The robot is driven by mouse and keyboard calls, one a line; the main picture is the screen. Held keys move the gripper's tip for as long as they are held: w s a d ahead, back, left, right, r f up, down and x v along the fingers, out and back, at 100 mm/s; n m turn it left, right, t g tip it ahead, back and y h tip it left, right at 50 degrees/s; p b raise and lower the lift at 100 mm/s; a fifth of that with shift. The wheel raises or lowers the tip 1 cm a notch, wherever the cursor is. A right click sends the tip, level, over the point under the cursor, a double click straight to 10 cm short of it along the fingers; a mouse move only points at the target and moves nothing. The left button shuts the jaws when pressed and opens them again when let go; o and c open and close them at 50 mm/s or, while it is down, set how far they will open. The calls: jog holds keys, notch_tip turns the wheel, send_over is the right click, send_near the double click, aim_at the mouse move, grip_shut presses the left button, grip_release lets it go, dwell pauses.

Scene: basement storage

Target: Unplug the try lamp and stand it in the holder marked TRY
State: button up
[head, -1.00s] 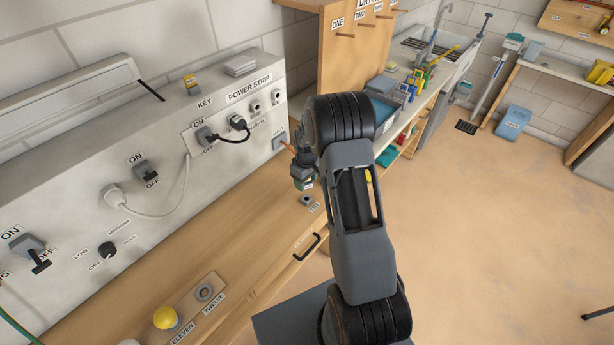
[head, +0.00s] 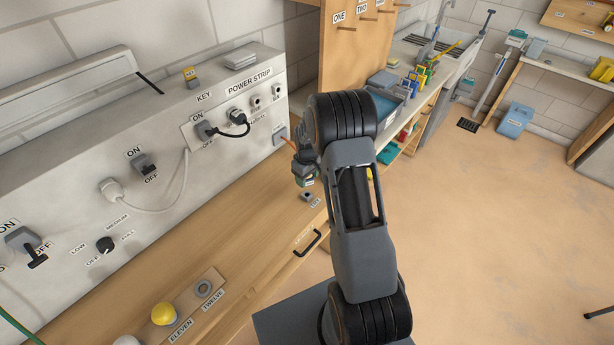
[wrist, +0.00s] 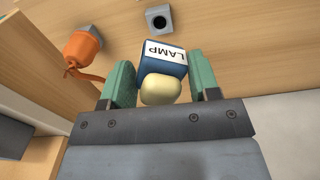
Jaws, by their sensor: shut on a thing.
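My gripper (wrist: 164,84) is shut on the try lamp (wrist: 163,64), a blue block lettered LAMP with a rounded cream bulb (wrist: 160,90). Its green fingers sit on both sides of the block, and the bulb faces the wrist camera. The lamp is clear of the holder (wrist: 159,19), a small grey block with a round dark hole on the bench. In the head view, my gripper (head: 304,172) hangs just above and behind the holder (head: 307,196), whose small label is too small to read surely. My arm hides part of this area.
An orange piece with a strap (wrist: 82,44) lies beside the lamp in the wrist view. The grey power strip panel (head: 85,150) with switches and plugs runs along the wall. A yellow bulb (head: 163,313) stands near the front. The bench (head: 215,225) between is clear.

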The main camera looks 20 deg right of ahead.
aim_at(307, 184)
jog(key=shift+f+b, duration=1.35)
jog(key=shift+f, duration=0.65)
jog(key=shift+f+b, duration=1.5)
jog(key=shift+b, duration=0.15)
dwell(0.6)
jog(key=o, duration=1.2)
jog(key=shift+c, duration=0.2)
jog(key=shift+r, duration=0.1)
notch_tip(307, 184, up, 14)
jog(key=shift+s+f+b, duration=0.1)
jog(key=shift+b, duration=0.25)
